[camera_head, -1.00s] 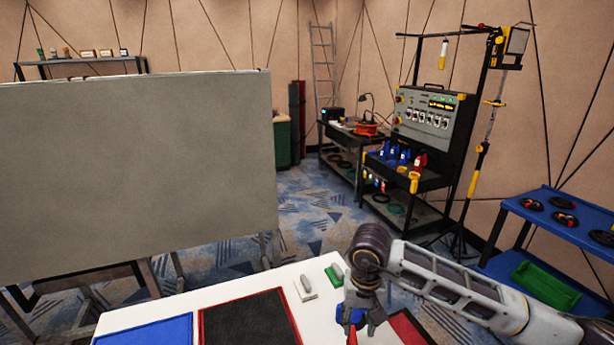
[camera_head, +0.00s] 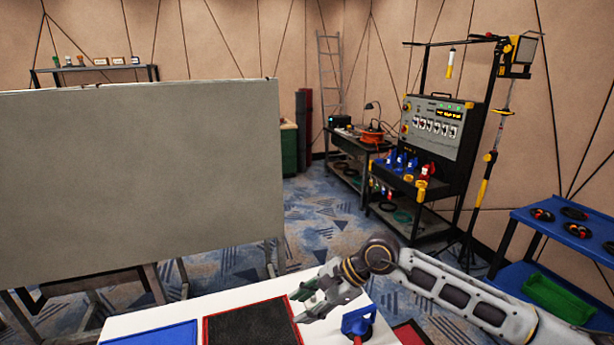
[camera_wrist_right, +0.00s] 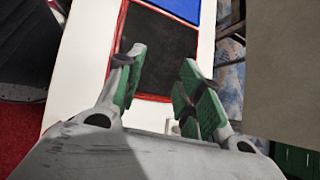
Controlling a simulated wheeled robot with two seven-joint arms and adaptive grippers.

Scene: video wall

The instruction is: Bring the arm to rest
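My right gripper (camera_head: 303,303) reaches over the right part of the white table (camera_head: 180,308) and points left. Its green-padded fingers stand apart with nothing between them in the right wrist view (camera_wrist_right: 160,78). A blue object with a ring-like top (camera_head: 358,321) stands on the table just to the right of the gripper, apart from it. My right arm comes in from the lower right. My left gripper is not in view.
A black mat with a red border (camera_head: 250,326) and a blue mat (camera_head: 155,334) lie on the table. A large grey board (camera_head: 140,170) stands behind at left. A control panel stand (camera_head: 433,128) and a blue shelf (camera_head: 570,222) are at right.

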